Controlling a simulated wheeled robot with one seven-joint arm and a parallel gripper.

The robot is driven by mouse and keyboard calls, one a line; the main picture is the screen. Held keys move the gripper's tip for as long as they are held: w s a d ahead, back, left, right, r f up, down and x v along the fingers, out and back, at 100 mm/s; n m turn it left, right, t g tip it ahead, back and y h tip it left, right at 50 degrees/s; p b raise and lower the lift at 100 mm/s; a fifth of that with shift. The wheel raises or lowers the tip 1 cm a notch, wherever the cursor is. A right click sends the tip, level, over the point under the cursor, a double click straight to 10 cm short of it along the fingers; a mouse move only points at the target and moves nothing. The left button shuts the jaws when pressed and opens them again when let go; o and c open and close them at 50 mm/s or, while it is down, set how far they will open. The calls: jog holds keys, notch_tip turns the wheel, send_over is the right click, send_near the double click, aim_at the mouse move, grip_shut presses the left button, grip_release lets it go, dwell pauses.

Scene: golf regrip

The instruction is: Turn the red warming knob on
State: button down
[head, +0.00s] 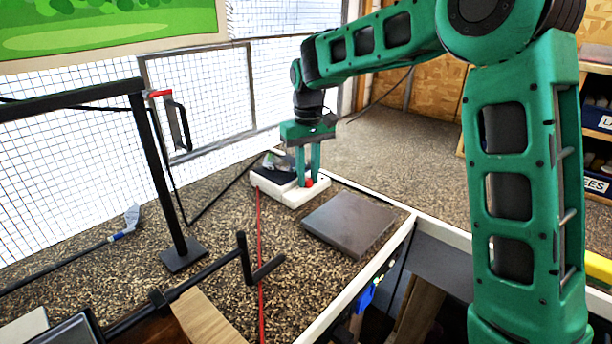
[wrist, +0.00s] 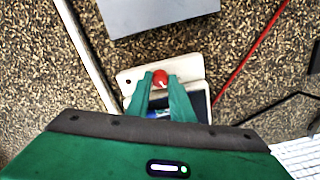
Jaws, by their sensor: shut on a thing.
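The red warming knob (wrist: 160,77) sits on the white warming unit (wrist: 130,76), between my gripper's two green fingertips in the wrist view. The knob also shows in the head view (head: 309,182), at the foot of the fingers. My gripper (head: 308,176) points down from above the unit and is shut on the knob. The unit's white body (head: 292,197) rests on the speckled bench top. A dark panel on the unit is partly hidden behind the fingers. The knob's pointer or setting cannot be made out.
A flat grey plate (head: 349,223) lies to the right of the unit. A red line (head: 259,240) runs along the bench near it. A black post stand (head: 183,252) and a golf club (head: 126,227) are at the left. A white edge borders the bench.

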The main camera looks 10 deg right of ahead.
jog(key=shift+m, duration=0.6)
jog(key=c, duration=1.6)
grip_release()
jog(key=shift+o, duration=0.2)
jog(key=shift+a, duration=0.1)
